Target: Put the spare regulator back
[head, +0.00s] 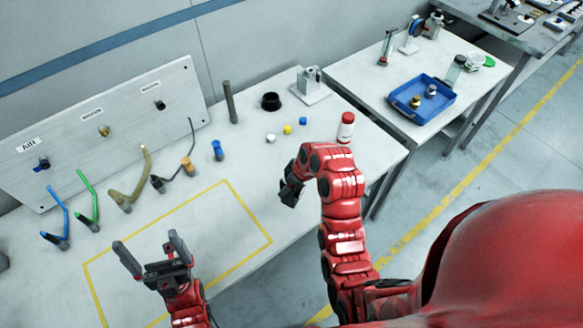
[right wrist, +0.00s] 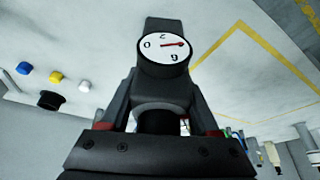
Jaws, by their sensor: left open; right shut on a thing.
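The regulator (right wrist: 164,48), a dark body with a round white gauge and a red needle, is held between the fingers of my right gripper (right wrist: 163,100) in the right wrist view. In the head view my right gripper (head: 291,190) is above the table, right of the yellow outline; it hides most of the regulator there. My left gripper (head: 152,258) is open and empty over the front of the yellow-outlined area.
A grey panel (head: 130,122) with labelled ports stands at the back left, with coloured hoses (head: 92,205) before it. The yellow outline (head: 245,205) encloses clear table.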

